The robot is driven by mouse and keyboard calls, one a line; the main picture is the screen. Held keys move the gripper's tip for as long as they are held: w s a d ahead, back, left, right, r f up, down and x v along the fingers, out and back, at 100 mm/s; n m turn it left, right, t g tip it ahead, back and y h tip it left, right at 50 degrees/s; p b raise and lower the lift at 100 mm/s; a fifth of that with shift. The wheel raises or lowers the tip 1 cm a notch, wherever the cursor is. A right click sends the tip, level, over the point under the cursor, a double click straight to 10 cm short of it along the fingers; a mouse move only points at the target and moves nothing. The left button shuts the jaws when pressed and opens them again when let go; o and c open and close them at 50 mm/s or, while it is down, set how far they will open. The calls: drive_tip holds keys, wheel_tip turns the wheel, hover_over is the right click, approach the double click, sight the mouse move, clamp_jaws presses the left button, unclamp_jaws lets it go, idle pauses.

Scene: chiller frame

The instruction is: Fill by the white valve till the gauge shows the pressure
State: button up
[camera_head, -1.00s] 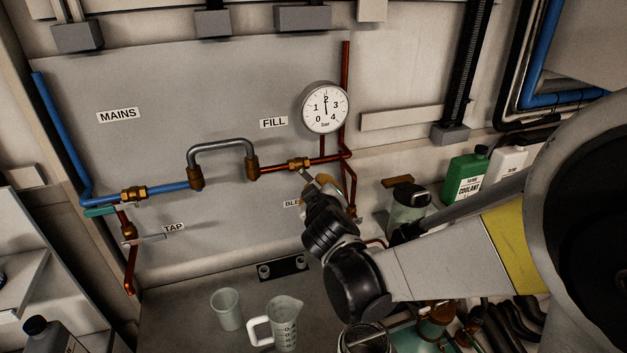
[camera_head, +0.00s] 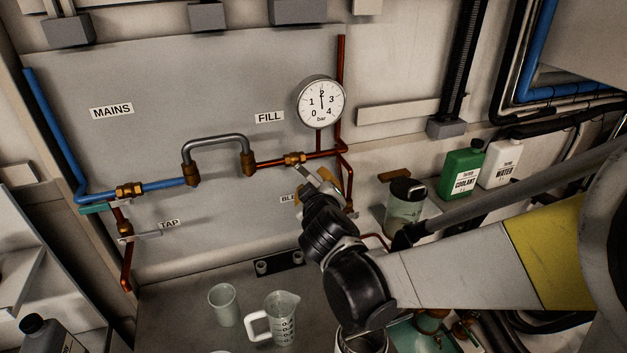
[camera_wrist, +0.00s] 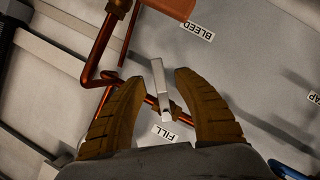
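The fill valve (camera_head: 295,158) is a brass body on the copper pipe under the FILL label, with a pale white lever (camera_wrist: 158,80). In the wrist view the lever lies between the two tan-brown fingers of my gripper (camera_wrist: 158,79), with space visible on both sides. My gripper is open there and also shows at the valve in the head view (camera_head: 318,185), where the wrist partly hides the fingers. The round white gauge (camera_head: 321,102), marked 0 to 4 bar, has its needle pointing nearly straight up, at about 2. The grey hose loop (camera_head: 217,140) joins the blue and copper pipes.
The mains valve (camera_head: 97,208) has a teal handle; the tap lever (camera_head: 147,233) is grey. A red-orange part (camera_wrist: 172,8) is near the BLEED label. A cup (camera_head: 224,305) and measuring jug (camera_head: 283,318) stand below. Coolant (camera_head: 461,170) and water (camera_head: 501,163) bottles stand right.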

drive_tip(key=v, duration=0.9)
drive_tip(key=shift+s, duration=0.3)
